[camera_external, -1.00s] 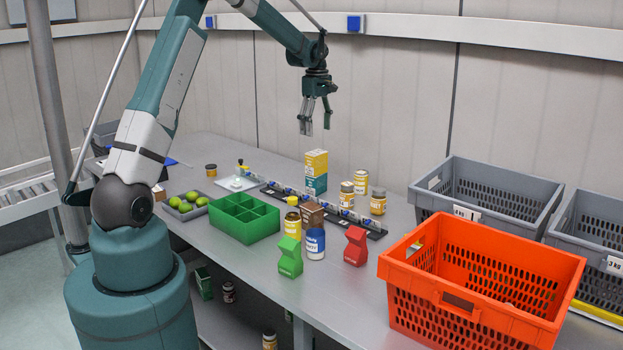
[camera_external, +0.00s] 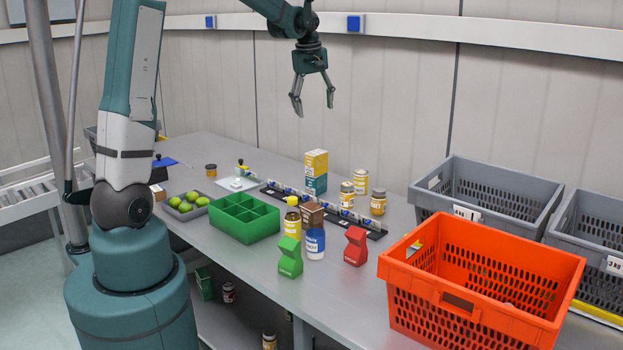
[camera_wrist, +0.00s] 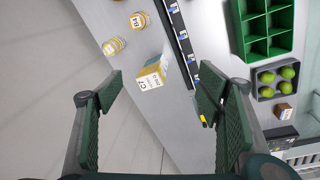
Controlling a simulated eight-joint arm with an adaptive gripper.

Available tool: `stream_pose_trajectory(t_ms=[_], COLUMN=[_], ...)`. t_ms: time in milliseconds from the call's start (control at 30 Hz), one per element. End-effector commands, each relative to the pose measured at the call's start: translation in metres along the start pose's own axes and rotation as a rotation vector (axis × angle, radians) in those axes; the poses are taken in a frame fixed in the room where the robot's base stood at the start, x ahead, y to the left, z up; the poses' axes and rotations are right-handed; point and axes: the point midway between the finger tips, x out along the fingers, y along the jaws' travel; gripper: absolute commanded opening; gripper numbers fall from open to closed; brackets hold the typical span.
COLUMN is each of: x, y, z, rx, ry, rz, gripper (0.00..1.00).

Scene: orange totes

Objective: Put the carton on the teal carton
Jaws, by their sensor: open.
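A yellow and white carton (camera_external: 316,162) sits upright on top of the teal carton (camera_external: 316,184), toward the back of the grey table. The yellow carton also shows in the wrist view (camera_wrist: 150,77), with a bit of the teal carton (camera_wrist: 164,63) visible behind it. The two look aligned in the external view. My gripper (camera_external: 314,106) is open and empty, well above the stacked pair and apart from it. In the wrist view my gripper (camera_wrist: 160,84) has its two fingers spread wide, with the yellow carton seen beyond and between them.
A long dark rail (camera_external: 340,213) runs beside the stack. Several jars stand to its right, including one yellow-lidded jar (camera_external: 378,202). A green divided tray (camera_external: 244,218), green carton (camera_external: 290,257), red carton (camera_external: 355,246) and orange tote (camera_external: 480,285) stand nearer the front. The air around my gripper is clear.

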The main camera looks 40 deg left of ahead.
Motion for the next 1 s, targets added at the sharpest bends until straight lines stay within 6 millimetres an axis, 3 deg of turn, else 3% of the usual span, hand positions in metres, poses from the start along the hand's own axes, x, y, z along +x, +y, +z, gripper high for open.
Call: stream_pose_trajectory(t_ms=[500, 1000], x=[-0.058, -0.087], y=[-0.055, -0.118], z=[0.080, 0.152], rx=[0.266, 0.521], ry=[0.062, 0.139], rz=[0.085, 0.158], gripper=[0.66, 0.66])
